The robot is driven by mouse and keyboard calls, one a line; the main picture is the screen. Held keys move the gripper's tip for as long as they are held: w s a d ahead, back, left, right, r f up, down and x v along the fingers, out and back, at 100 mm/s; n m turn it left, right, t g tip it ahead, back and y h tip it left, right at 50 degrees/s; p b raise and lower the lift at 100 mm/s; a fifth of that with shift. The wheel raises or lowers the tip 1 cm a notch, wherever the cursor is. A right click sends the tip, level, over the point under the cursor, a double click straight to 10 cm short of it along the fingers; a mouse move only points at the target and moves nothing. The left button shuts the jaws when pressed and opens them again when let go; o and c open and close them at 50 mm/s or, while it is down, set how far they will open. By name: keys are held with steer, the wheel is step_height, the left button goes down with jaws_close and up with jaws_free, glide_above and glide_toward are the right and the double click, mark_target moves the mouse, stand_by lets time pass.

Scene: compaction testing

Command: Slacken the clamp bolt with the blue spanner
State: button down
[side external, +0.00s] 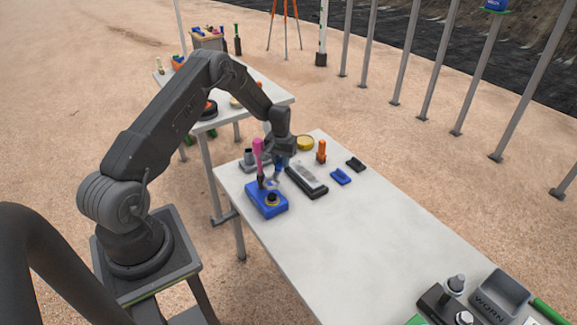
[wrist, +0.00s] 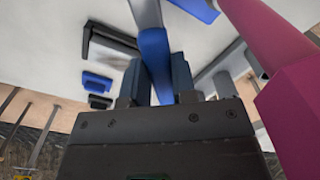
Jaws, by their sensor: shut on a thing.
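The spanner's silver end hangs close to a blue block (side external: 266,208) that carries a dark round part with a yellowish ring (side external: 272,198). I cannot make out the clamp bolt itself, nor whether the spanner touches it. A pink-handled tool (side external: 257,149) stands upright at the block, close beside my gripper.
The white table (side external: 340,230) is clear in its middle. A black tray (side external: 311,186), blue holder (side external: 340,177), black holder (side external: 355,164), orange item (side external: 321,152) and yellow disc (side external: 305,142) stand beyond my gripper. A grey "WORN" bin (side external: 513,290) is at the near-right end.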

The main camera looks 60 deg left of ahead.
steer(key=shift+a, duration=0.15)
steer(key=shift+f, duration=0.7)
steer(key=shift+w+d+f+m, duration=0.25)
steer(key=shift+d+f, duration=0.2)
steer(key=shift+f, duration=0.25)
steer(key=w+d+f+m, duration=0.1)
steer(key=d+m, duration=0.6)
steer(key=m, duration=0.2)
steer(key=shift+w+d+f, duration=0.15)
steer(key=shift+w+f, duration=0.05)
steer(key=shift+w, duration=0.05)
steer(key=shift+r+m, duration=0.25)
steer(key=shift+r, duration=0.1)
steer(key=shift+f, duration=1.35)
stand_by(1.8)
